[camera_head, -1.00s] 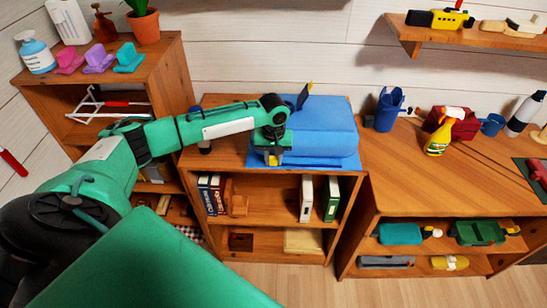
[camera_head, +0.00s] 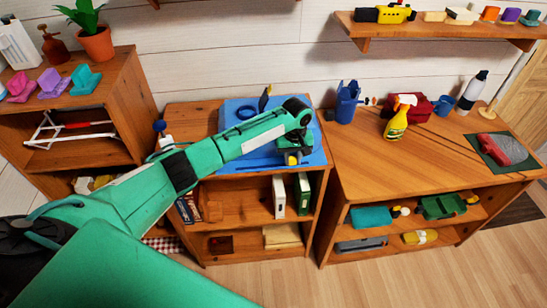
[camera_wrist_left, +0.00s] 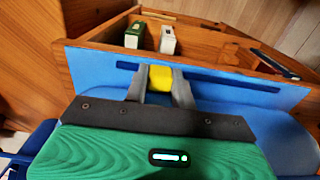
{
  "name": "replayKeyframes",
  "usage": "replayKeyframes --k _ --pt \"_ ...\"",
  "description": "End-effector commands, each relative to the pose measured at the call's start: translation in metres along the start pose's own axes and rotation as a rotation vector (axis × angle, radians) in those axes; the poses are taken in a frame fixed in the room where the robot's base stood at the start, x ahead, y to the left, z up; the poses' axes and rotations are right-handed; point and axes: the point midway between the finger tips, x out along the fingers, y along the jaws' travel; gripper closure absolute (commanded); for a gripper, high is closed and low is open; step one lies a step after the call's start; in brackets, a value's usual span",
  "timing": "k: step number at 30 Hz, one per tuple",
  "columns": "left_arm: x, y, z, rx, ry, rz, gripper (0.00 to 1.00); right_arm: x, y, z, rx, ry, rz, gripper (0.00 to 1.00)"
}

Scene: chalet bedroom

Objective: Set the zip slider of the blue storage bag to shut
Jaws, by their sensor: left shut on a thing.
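The blue storage bag (camera_head: 231,107) lies on top of the middle shelf unit, partly hidden behind my left arm. Its dark zip track (camera_wrist_left: 230,80) runs along the edge facing me. My left gripper (camera_head: 293,158) is over the right part of that edge. In the left wrist view, the yellow zip slider (camera_wrist_left: 160,78) sits between the gripper's two fingers, which are shut on it. There the slider stands near the left end of the track, with a short dark stretch beyond it. My right gripper is not in view.
Books (camera_head: 303,193) stand in the shelf below the bag. The wooden cabinet top (camera_head: 440,150) to the right holds a blue container (camera_head: 347,102), a yellow spray bottle (camera_head: 396,124) and a red box. The unit at left carries a potted plant (camera_head: 96,42).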

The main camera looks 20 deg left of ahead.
Motion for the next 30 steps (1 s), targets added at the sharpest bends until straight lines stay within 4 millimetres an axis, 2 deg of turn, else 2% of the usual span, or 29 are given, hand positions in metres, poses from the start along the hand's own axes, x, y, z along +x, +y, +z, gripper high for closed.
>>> replayKeyframes --k 3,7,21,22,25,30 --pt "-0.001 0.019 0.000 0.001 0.001 0.003 1.00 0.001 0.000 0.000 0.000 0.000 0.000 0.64" --pt "-0.001 0.031 -0.001 0.001 0.003 0.003 1.00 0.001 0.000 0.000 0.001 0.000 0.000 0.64" --pt "-0.001 0.037 -0.001 0.002 0.003 0.004 1.00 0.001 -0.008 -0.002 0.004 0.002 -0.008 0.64" --pt "-0.001 0.037 -0.001 0.002 0.003 0.004 0.73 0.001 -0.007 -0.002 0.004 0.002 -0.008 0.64" --pt "-0.001 0.037 -0.001 0.002 0.003 0.003 0.53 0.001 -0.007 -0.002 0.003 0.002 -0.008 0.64" --pt "0.000 0.036 -0.001 0.001 0.002 0.002 0.53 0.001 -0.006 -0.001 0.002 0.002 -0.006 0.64"
